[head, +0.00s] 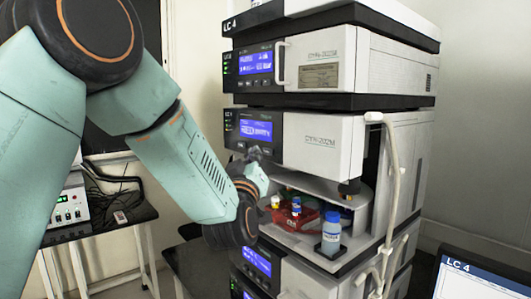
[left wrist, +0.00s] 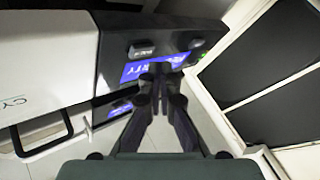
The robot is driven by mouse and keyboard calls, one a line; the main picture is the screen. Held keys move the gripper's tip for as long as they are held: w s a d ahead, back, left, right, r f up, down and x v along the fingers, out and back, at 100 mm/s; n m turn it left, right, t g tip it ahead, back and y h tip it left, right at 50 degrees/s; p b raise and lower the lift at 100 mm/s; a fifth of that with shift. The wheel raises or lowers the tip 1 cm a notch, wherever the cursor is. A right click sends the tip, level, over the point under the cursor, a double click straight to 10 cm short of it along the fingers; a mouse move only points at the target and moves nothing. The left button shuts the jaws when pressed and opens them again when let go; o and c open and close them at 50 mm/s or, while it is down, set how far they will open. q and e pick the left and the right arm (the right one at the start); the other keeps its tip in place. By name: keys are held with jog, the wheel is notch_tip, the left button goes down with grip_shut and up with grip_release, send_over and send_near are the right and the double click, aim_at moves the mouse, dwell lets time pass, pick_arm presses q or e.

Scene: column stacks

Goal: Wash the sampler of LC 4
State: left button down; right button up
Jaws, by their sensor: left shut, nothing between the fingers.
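The LC 4 column stack (head: 400,70) stands at the centre right, with its name label at the top left corner. The sampler (head: 320,145) is the unit with a lit blue display (head: 256,129) above an open bay. My left gripper (head: 253,153) is shut and empty, close to the lower edge of that front panel. In the left wrist view, the closed fingers (left wrist: 158,72) overlap a blue display (left wrist: 140,72) beside dark panel buttons. I cannot tell whether the fingertips touch the panel. My right gripper is out of view.
Below the sampler front, the open bay holds a red tray (head: 292,217) with small vials. A white bottle with a blue cap (head: 331,237) stands at the bay's front edge. Pale tubing (head: 393,170) runs down the stack's right side. A screen marked LC 4 (head: 480,280) is lower right.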

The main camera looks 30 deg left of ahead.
pick_arm(q)
jog(key=shift+d+r, duration=0.1)
jog(key=shift+d, duration=0.15)
jog(key=shift+w+a, duration=0.2)
jog(key=shift+a, duration=0.05)
jog(key=shift+w+d, duration=0.2)
jog(key=shift+d, duration=0.05)
jog(key=shift+a, duration=0.2)
